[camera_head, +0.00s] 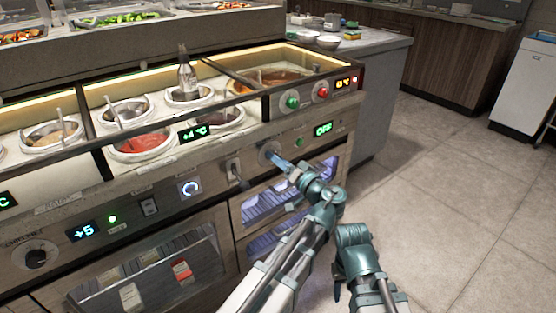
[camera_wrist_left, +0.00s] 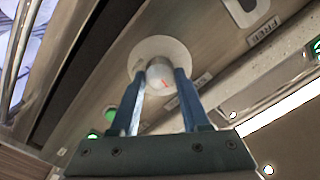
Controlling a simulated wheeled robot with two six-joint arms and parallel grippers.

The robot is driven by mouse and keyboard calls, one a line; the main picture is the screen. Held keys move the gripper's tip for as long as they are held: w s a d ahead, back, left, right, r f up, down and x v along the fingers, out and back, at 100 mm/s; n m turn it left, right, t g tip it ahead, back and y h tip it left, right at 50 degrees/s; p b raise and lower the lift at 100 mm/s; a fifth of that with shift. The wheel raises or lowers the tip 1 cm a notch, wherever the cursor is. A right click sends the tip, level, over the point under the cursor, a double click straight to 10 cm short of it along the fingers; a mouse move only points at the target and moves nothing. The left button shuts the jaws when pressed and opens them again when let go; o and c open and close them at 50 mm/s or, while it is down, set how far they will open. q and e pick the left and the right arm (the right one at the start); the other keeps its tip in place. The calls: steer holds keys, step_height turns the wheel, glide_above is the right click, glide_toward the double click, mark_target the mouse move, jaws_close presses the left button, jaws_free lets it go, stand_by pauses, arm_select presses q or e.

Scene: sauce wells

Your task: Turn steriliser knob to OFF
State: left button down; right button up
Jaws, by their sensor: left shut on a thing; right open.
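The steriliser knob (camera_head: 267,149) is a pale round knob on a round plate on the counter's front panel. A green display (camera_head: 323,129) to its right reads OFF. My left gripper (camera_head: 278,160) is at the knob, its blue fingers partly covering it. In the left wrist view the two fingers (camera_wrist_left: 160,84) are shut on either side of the knob (camera_wrist_left: 159,71), which shows a small red mark. My right gripper (camera_head: 338,290) is open and empty, low in front of the ovens, apart from the panel.
A lever handle (camera_head: 234,170) is just left of the knob. A green button (camera_head: 292,101) and red button (camera_head: 323,91) sit above. The floor (camera_head: 450,180) to the right is clear.

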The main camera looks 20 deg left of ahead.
arm_select(q)
steer(key=shift+f+n, duration=0.1)
steer(key=shift+n, duration=1)
steer(key=shift+c, duration=1.9)
jaws_free()
steer(key=shift+s, duration=0.1)
arm_select(e)
steer(key=shift+d, duration=0.1)
